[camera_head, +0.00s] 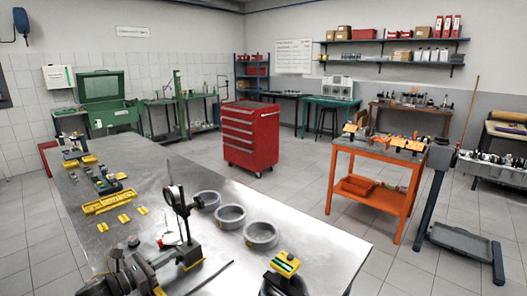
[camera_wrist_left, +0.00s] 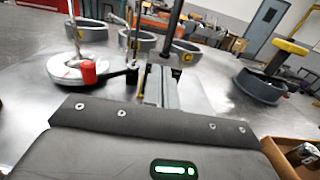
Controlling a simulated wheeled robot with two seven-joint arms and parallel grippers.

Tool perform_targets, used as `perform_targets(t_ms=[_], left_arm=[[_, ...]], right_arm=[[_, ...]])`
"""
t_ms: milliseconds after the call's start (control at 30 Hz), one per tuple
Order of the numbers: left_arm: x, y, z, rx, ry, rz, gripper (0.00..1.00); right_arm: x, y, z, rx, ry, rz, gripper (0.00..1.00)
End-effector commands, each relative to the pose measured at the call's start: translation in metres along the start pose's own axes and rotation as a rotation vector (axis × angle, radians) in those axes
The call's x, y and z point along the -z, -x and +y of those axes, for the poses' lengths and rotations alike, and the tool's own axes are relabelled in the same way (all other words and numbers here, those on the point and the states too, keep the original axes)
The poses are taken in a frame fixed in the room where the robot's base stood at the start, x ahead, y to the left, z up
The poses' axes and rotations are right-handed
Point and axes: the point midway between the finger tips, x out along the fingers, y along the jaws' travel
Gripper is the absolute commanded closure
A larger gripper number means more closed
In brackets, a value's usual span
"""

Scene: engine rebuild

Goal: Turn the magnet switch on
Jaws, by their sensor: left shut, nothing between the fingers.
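A measuring stand with a round black-rimmed dial (camera_head: 174,197) stands on the near metal bench in the head view. In the left wrist view a red cylindrical knob (camera_wrist_left: 89,72) shows beside a pale round part (camera_wrist_left: 62,68), left of my fingers; I cannot tell whether the knob is the magnet switch, or its setting. My left gripper (camera_head: 190,257) is shut and empty near the stand's foot in the head view. Its narrow fingers (camera_wrist_left: 160,86) point forward in the left wrist view, apart from the red knob. My right gripper is not in view.
Several grey rings (camera_head: 231,216) lie on the metal bench (camera_head: 315,240) right of the stand. A dark part with a yellow top (camera_head: 285,264) stands at the near edge. Yellow trays (camera_head: 109,202) lie to the left. A cardboard box (camera_wrist_left: 284,160) is close at right.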

Motion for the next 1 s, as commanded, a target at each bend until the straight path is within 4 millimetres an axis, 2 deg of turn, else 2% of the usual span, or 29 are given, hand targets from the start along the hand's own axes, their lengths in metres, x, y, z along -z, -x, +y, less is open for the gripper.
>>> perform_targets(t_ms=[33, 467, 1000], left_arm=[[0.005, 0.001, -0.001, 0.0, 0.003, 0.012, 1.0], [0.009, 0.002, -0.004, -0.002, 0.003, 0.016, 1.0], [-0.004, 0.001, -0.004, -0.003, 0.003, 0.011, 1.0]], right_arm=[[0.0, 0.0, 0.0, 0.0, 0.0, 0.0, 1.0], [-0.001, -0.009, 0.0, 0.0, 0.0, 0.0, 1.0], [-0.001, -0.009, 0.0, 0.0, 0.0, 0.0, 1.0]])
